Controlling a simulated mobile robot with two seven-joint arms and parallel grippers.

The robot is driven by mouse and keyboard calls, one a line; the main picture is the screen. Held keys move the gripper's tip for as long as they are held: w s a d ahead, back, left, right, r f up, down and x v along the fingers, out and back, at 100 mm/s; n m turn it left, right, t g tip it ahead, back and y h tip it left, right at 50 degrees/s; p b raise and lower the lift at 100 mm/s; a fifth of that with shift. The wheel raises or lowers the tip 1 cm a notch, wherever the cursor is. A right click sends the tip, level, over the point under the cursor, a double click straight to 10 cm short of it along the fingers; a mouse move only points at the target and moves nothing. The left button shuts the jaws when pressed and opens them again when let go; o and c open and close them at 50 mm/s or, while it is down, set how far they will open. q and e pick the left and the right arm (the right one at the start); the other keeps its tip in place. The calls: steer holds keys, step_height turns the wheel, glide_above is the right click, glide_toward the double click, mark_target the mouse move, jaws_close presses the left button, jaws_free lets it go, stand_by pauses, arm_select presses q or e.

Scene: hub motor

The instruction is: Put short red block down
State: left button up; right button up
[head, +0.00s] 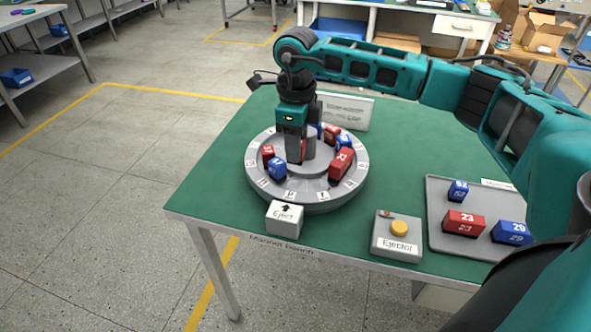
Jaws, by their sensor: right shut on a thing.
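My right gripper (299,160) points straight down over the grey round hub (309,192) on the green table. It is shut on a red block (303,146), of which only a narrow part shows between the fingers. The held block is at the inner ring, near the central post; I cannot tell whether it touches the hub. Around it on the hub stand a small red block (268,152), a blue block (277,168), a longer red block (342,164), another red block (331,132) and a blue block (345,140). My left gripper is out of view.
A grey tray (440,190) at right holds a red block (464,223) and two blue blocks. The grey ejector box (396,246) with a yellow button and the eject marker (285,219) stand in front. A white sign (348,110) stands behind the hub. The table's left side is clear.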

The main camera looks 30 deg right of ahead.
steer(key=shift+f, duration=3.75)
steer(key=shift+f, duration=0.1)
steer(key=o, duration=1.1)
steer(key=shift+o, duration=0.2)
